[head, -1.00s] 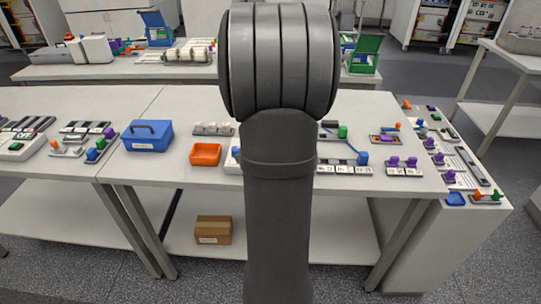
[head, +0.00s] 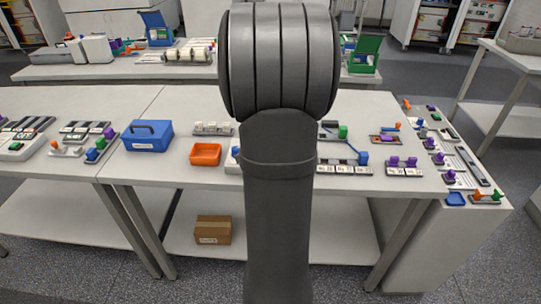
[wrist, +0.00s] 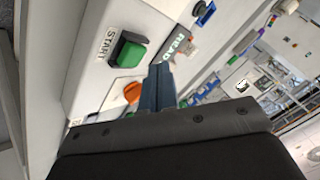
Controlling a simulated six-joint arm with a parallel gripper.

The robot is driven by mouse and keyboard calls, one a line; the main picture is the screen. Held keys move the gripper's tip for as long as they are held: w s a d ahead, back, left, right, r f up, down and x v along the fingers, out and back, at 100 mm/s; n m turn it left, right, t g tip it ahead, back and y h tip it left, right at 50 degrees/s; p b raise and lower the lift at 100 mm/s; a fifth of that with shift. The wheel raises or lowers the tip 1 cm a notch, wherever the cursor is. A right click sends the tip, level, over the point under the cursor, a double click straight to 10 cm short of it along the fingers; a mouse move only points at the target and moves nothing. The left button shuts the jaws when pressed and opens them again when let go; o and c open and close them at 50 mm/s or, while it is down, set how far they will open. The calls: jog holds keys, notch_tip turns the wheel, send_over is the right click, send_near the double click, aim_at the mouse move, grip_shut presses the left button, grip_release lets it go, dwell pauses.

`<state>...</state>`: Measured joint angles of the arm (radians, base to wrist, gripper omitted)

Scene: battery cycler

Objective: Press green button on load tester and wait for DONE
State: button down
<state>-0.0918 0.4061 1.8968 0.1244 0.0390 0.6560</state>
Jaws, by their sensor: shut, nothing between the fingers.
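In the wrist view, the green button (wrist: 129,53) sits in a dark surround on a pale device face (wrist: 92,85), beside a START label (wrist: 108,43). A dark display (wrist: 178,46) with white letters that look like READ, partly cut by the view, lies to the right of the button. My gripper (wrist: 160,72) is shut and empty. Its fingertips appear just right of and below the button in the picture, apart from it.
An orange tray (head: 205,154) and a blue box with a handle (head: 147,136) stand on the bench left of my arm. Several small fixtures with purple knobs (head: 403,163) lie to the right. A cardboard box (head: 213,229) is on the lower shelf.

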dwell(0.4)
jog(key=shift+f, duration=0.4)
jog(key=shift+f, duration=0.75)
dwell(1.2)
jog(key=shift+r, duration=1.15)
jog(key=shift+r, duration=0.1)
jog(key=shift+r, duration=2.4)
